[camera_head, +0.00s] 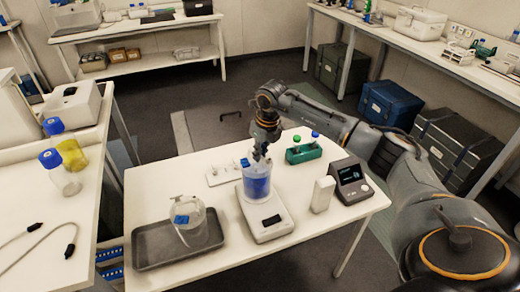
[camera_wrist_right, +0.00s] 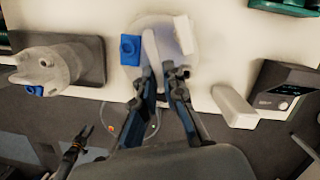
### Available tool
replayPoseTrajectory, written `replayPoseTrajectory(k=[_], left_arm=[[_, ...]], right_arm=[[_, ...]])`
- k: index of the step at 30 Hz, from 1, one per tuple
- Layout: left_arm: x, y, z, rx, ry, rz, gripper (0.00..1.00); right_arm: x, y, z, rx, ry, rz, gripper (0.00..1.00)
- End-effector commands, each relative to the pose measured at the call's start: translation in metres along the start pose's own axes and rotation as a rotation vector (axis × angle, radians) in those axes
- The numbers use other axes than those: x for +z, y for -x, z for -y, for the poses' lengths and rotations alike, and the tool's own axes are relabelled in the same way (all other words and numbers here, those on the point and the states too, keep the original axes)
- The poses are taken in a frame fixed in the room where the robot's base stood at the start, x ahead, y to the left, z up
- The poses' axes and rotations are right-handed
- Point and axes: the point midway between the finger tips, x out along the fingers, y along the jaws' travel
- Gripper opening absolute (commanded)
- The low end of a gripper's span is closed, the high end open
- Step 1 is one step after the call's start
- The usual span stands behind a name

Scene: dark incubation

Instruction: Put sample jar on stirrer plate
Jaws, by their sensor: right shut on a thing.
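A clear sample jar with blue contents (camera_head: 257,187) stands upright on the white stirrer plate (camera_head: 268,228). Its pale round top (camera_wrist_right: 153,75) and a blue block (camera_wrist_right: 130,49) at its rim show in the right wrist view. My right gripper (camera_head: 261,156) comes down from above and is shut on the jar's top; the fingers hide the exact contact. A second clear jar with a blue tag (camera_head: 192,233) stands on the dark tray at the left. My left gripper (camera_wrist_right: 84,130) shows small at the lower left of the wrist view, its fingers apart and empty.
The dark tray (camera_head: 150,256) lies left of the stirrer plate. A white upright block (camera_head: 322,194) and a dark console (camera_head: 350,180) stand to the right. A green rack (camera_head: 304,153) is behind. The table's front strip (camera_head: 318,240) is bare.

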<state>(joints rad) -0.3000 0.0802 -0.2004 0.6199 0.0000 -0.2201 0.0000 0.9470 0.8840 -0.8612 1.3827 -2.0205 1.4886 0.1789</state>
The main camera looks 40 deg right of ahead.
Motion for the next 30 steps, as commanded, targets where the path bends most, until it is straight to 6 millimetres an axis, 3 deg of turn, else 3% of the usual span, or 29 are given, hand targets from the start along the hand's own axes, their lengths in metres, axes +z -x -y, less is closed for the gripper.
replayPoseTrajectory(k=[10, 12, 14, 26, 30], left_arm=[[0.000, -0.003, 0.000, 0.000, 0.000, 0.000, 0.40], [0.000, -0.002, 0.000, 0.000, 0.000, 0.000, 0.40], [0.000, -0.002, 0.000, 0.000, 0.000, 0.000, 0.40], [0.000, -0.002, 0.000, 0.000, 0.001, 0.000, 0.40], [0.001, -0.010, 0.000, 0.000, 0.001, 0.000, 0.40]], right_arm=[[0.001, -0.002, 0.000, 0.001, 0.000, 0.007, 0.00], [0.000, -0.003, 0.000, 0.000, 0.000, 0.001, 0.20], [0.000, -0.003, 0.000, 0.000, 0.000, 0.001, 0.32], [0.001, 0.003, 0.000, 0.000, 0.000, 0.003, 0.33], [0.001, 0.022, 0.000, -0.001, 0.000, 0.007, 0.33]])
